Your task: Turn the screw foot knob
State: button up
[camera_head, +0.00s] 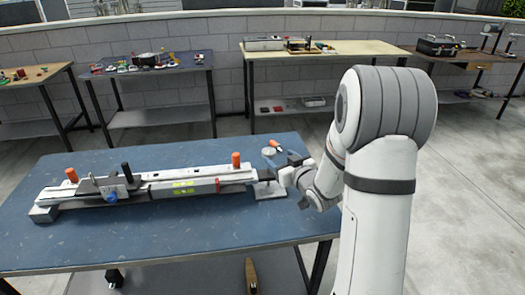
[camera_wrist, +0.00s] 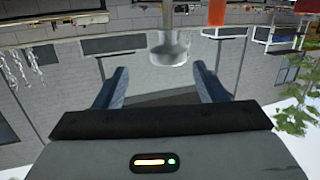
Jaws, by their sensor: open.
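A long white and grey rail device (camera_head: 150,186) lies on a blue-topped table (camera_head: 130,240). At its right end stands a screw foot with a round grey knob (camera_head: 268,152) above a flat metal foot plate (camera_head: 268,190). The knob also shows in the wrist view (camera_wrist: 168,50), as a pale disc on a stem, with the scene appearing upside down. My gripper (camera_head: 287,172) is just right of the screw foot. In the wrist view my gripper (camera_wrist: 160,82) is open and empty, its two blue-grey fingers apart. The knob appears beyond the fingertips, between them in the picture; contact is not visible.
Orange pegs stand on the rail, one near its right end (camera_head: 236,159) and one at the left (camera_head: 72,174). A black upright handle (camera_head: 127,171) and a blue knob (camera_head: 111,197) are between. The table's front is bare. Other workbenches stand behind.

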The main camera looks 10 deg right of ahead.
aim_at(265, 149)
jog(key=shift+w+a+f+n+t+y, duration=0.15)
jog(key=shift+a+f+t+y, duration=0.1)
jog(key=shift+y, duration=0.25)
jog(key=shift+w+a+f+n+t+y, duration=0.15)
jog(key=shift+f+t+y, duration=0.1)
jog(key=shift+y, duration=0.25)
jog(key=p+x, duration=0.1)
jog(key=x, duration=0.6)
jog(key=shift+w+r, duration=0.1)
jog(key=shift+w, duration=0.05)
jog(key=shift+c, duration=0.4)
jog(key=c, duration=0.9)
jog(key=shift+b, duration=0.35)
